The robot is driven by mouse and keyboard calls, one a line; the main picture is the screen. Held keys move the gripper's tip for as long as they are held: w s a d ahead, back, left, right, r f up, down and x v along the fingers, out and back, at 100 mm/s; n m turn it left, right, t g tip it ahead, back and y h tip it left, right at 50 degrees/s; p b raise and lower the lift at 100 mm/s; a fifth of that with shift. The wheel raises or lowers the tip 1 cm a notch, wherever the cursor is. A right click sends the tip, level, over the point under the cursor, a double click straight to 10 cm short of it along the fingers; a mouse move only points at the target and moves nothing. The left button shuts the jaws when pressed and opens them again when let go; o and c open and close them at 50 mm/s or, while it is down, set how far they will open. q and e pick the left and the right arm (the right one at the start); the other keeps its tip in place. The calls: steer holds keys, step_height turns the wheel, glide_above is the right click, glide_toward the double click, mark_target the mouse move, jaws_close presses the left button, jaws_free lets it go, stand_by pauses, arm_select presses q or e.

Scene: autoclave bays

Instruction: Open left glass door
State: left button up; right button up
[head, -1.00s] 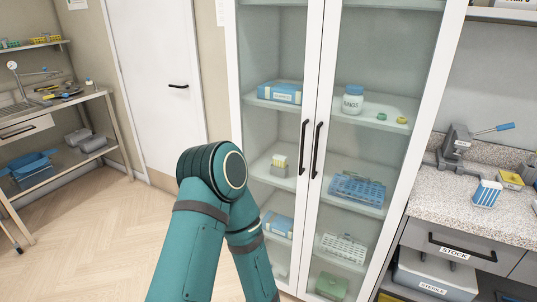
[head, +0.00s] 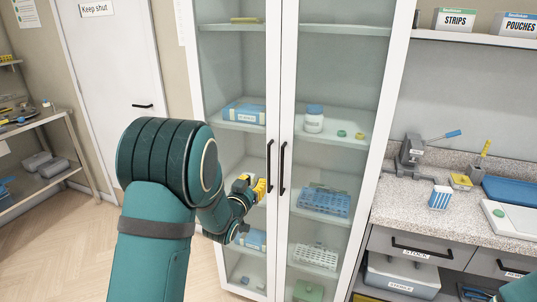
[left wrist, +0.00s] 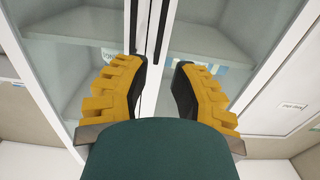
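The tall cabinet has two white-framed glass doors, both closed. The left glass door (head: 232,72) has a dark vertical handle (head: 269,170) on its inner edge, beside the right door's handle (head: 282,168). My left gripper (head: 256,188), with yellow fingers, is just left of the left door's handle, at its lower part. In the left wrist view the two fingers (left wrist: 158,85) stand apart with nothing between the tips, and the dark handles (left wrist: 155,30) run above and between them. Contact with the handle cannot be told. My right gripper is not in view.
The right glass door (head: 345,75) stands beside the left one. A counter (head: 400,205) with a blue-striped box (head: 440,197) is at the right. A white door (head: 112,60) with a "Keep shut" sign is at the left. Open floor (head: 60,250) lies at lower left.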

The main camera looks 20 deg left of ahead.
mark_target(268, 158)
arm_select(q)
steer(key=w, duration=0.9)
steer(key=w+r, duration=0.1)
steer(key=w, duration=0.4)
steer(key=shift+a, duration=0.15)
jaws_close()
